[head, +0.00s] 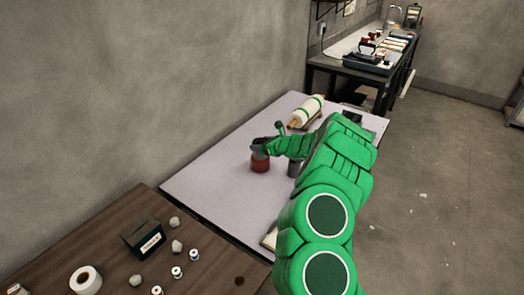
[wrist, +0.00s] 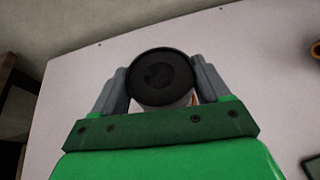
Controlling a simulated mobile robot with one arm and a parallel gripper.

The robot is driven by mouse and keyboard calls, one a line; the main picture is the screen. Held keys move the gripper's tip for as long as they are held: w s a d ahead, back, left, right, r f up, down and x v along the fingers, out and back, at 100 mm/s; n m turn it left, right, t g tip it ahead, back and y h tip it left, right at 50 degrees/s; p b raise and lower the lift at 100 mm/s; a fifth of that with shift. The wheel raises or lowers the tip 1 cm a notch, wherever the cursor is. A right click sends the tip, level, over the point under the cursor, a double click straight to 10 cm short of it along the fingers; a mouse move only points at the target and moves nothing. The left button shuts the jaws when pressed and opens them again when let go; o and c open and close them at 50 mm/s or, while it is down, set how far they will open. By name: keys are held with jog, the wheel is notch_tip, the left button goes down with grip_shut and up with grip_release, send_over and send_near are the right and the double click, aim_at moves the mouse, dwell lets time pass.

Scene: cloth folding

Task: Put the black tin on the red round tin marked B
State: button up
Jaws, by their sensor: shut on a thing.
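My gripper (wrist: 162,90) is shut on the round black tin (wrist: 162,74), which sits between its two grey fingers in the wrist view. In the head view my gripper (head: 262,148) is at the left end of my green arm, over a red round tin (head: 260,163) on the pale table. The black tin is mostly hidden there by the gripper. I cannot tell whether it touches the red tin. Any letter on the red tin is too small to read. Only a sliver of red and white shows below the black tin in the wrist view.
A grey cylinder (head: 294,168) stands right of the red tin, partly behind my arm. A cream roll with green bands (head: 305,112) lies at the table's back. A brown table in front holds a dark green box (head: 143,238), a white tape roll (head: 86,280) and several small items.

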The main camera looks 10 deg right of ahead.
jog(key=shift+w+f, duration=0.1)
jog(key=shift+f, duration=1.55)
jog(key=shift+f, duration=0.1)
jog(key=o, duration=1.3)
jog(key=shift+s+d+r, duration=0.3)
jog(key=shift+r, duration=0.05)
jog(key=shift+s+d+r, duration=0.35)
jog(key=shift+s+r, duration=0.2)
jog(key=shift+r, duration=0.85)
jog(key=shift+s+d+r, duration=0.3)
jog(key=shift+s+r, duration=0.2)
jog(key=shift+r, duration=0.95)
jog(key=shift+s+d+r, duration=0.35)
jog(key=shift+s+r, duration=0.2)
jog(key=shift+r, duration=0.85)
